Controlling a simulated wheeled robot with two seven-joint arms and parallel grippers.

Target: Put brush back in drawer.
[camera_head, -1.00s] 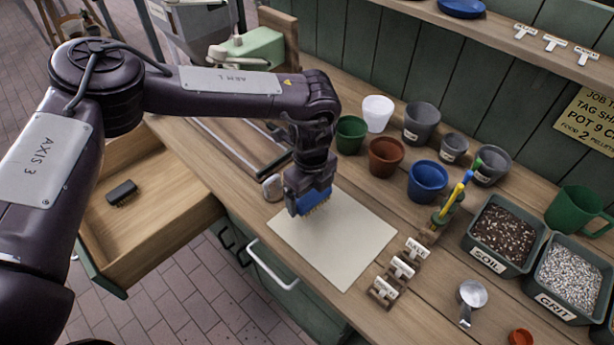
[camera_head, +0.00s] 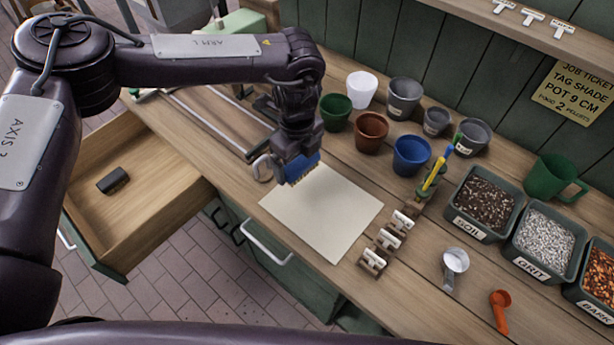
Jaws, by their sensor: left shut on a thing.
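A blue brush (camera_head: 302,167) with pale bristles facing down is in my left gripper (camera_head: 293,160). The gripper is shut on it above the upper left part of a cream sheet (camera_head: 325,212) on the bench. I cannot tell whether the bristles touch the sheet. An open wooden drawer (camera_head: 165,205) stands out at the left of the bench, to the left of the gripper. A small dark block-like object (camera_head: 113,181) lies inside it; the rest of its visible floor is bare. My right gripper is not in view.
Several pots, including a brown one (camera_head: 371,132) and a blue one (camera_head: 411,155), stand behind the sheet. Bins of soil (camera_head: 485,204) and grit (camera_head: 543,243) are farther right. A round metal-rimmed object (camera_head: 263,168) sits beside the gripper.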

